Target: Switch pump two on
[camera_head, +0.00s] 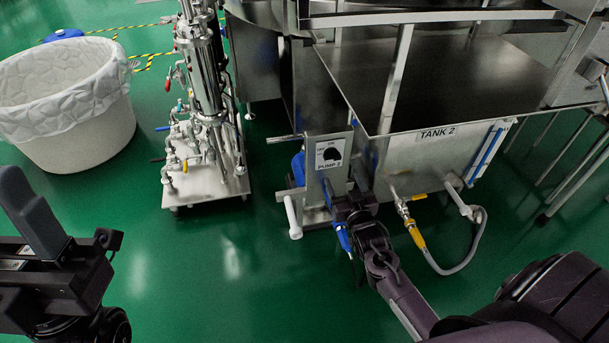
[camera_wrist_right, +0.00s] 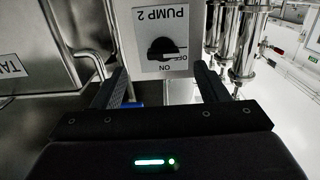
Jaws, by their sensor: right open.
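The pump two panel (camera_head: 327,177) is a pale plate labelled PUMP 2 with a black rotary switch (camera_head: 331,155). In the right wrist view the panel is upside down, and the black switch (camera_wrist_right: 163,50) lies ahead between my fingers. Its pale mark points to the picture's right, on the side of the OFF label; ON is printed below it there. My right gripper (camera_head: 352,192) is open and empty, just in front of and below the panel; its fingers (camera_wrist_right: 161,68) appear apart from the switch. My left gripper (camera_head: 35,215) is partly in view at the left edge; its opening is unclear.
Tank 2 (camera_head: 425,160) stands right of the panel, with a yellow-handled valve and grey hose (camera_head: 450,268) close to my right arm. A steel pipe skid (camera_head: 205,185) stands left of the panel. A lined white bin (camera_head: 75,130) is farther left. Green floor is clear between.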

